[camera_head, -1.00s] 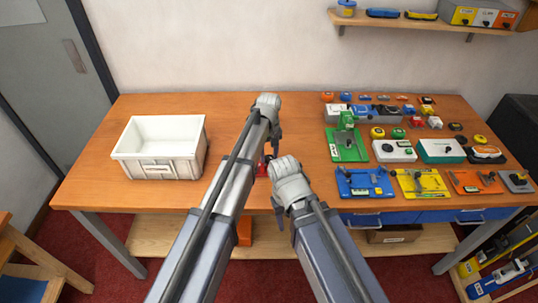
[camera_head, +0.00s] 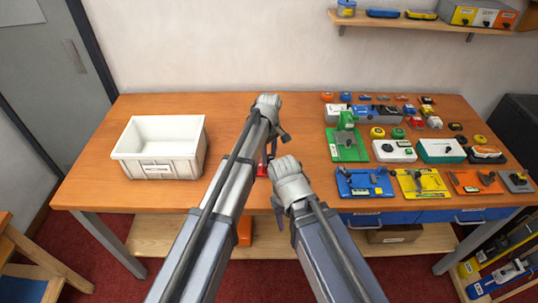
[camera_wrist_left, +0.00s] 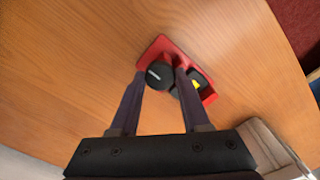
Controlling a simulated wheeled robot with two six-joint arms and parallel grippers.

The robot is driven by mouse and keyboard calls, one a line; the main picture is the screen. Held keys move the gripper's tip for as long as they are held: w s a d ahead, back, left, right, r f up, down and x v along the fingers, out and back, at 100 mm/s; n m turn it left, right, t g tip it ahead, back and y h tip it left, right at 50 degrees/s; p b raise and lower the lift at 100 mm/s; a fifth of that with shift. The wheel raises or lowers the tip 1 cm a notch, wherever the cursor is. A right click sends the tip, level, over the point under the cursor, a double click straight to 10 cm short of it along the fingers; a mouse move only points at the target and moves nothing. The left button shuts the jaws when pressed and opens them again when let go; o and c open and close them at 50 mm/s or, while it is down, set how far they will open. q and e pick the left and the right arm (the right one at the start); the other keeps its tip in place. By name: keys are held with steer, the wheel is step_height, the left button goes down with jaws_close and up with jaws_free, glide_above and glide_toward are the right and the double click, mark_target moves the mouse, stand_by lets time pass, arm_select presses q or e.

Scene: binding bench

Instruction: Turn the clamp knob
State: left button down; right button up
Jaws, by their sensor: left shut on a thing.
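A red clamp (camera_wrist_left: 164,47) with a round black knob (camera_wrist_left: 158,75) lies on the wooden bench in the left wrist view. A white line marks the knob's top, and a black and yellow part sits beside it. In the head view the clamp (camera_head: 262,166) is mostly hidden behind my arms. My left gripper (camera_wrist_left: 159,72) has one finger on each side of the knob and is shut on it. In the head view the left gripper (camera_head: 278,143) points down over the clamp. My right gripper (camera_head: 279,211) hangs near the bench's front edge; its jaws cannot be made out.
A white bin (camera_head: 158,169) stands on the left of the bench (camera_head: 92,176). Several coloured fixtures, such as a green one (camera_head: 346,146) and a blue one (camera_head: 364,183), fill the right side. The bench behind the left wrist is clear.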

mark_target(269, 157)
stand_by(0.3)
arm_select(q)
steer(key=shift+c, duration=1.8)
jaws_free()
step_height(269, 157, up, 8)
steer(key=p, duration=0.8)
steer(key=shift+f, duration=0.1)
